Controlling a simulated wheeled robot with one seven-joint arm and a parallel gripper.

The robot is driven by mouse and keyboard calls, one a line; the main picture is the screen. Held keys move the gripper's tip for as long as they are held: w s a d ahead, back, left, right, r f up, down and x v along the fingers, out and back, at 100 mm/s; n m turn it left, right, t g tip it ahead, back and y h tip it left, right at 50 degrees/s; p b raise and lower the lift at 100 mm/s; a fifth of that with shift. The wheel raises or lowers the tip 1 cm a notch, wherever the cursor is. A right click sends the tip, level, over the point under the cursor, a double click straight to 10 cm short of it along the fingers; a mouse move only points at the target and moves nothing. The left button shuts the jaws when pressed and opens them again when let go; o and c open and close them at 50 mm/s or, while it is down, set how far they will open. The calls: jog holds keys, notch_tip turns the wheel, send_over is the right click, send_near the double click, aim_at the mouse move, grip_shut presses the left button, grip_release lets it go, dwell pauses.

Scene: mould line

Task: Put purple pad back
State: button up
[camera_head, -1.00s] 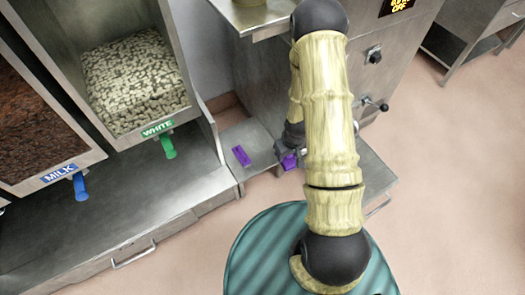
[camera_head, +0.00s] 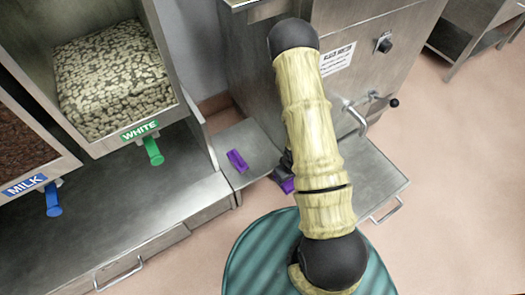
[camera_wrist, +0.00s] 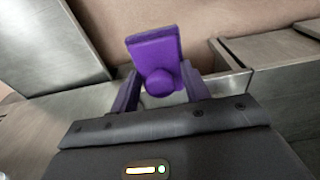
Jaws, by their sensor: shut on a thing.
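The purple pad (camera_wrist: 155,50), a flat rectangular block with a round knob, is held between the two dark purplish fingers of my gripper (camera_wrist: 162,82) in the wrist view. My gripper is shut on the knob. In the head view my gripper (camera_head: 284,172) is mostly hidden behind my arm, with a bit of purple showing at its end. It is over the gap between the narrow metal ledge and the right-hand metal shelf. A second small purple piece (camera_head: 237,161) lies on the narrow metal ledge (camera_head: 236,138), just left of my gripper.
A bin of white chunks with a green tap (camera_head: 153,151) and a MILK bin with a blue tap (camera_head: 53,198) stand at left over a metal counter (camera_head: 120,210). A steel machine with a spout (camera_head: 355,118) stands at right above a metal shelf (camera_head: 372,175).

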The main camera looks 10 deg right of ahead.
jog(key=w+a+b, duration=0.1)
jog(key=w+b, duration=0.1)
jog(key=w, duration=0.3)
jog(key=w+a+b, duration=0.1)
jog(key=w, duration=0.4)
jog(key=w+a+b, duration=0.2)
jog(key=w, duration=0.3)
jog(key=shift+f+b, duration=0.2)
jog(key=shift+b, duration=0.15)
jog(key=shift+w+a, duration=0.15)
jog(key=shift+w, duration=0.25)
jog(key=shift+w+a+r, duration=0.15)
jog(key=shift+r, duration=0.05)
jog(key=shift+w+f, duration=0.1)
jog(key=shift+w, duration=0.1)
jog(key=shift+w+a+f+b, duration=0.1)
jog(key=shift+w+f+b, duration=0.15)
jog(key=shift+b, duration=0.4)
jog(key=shift+f+b, duration=1.15)
jog(key=shift+f, duration=0.3)
jog(key=shift+f, duration=0.1)
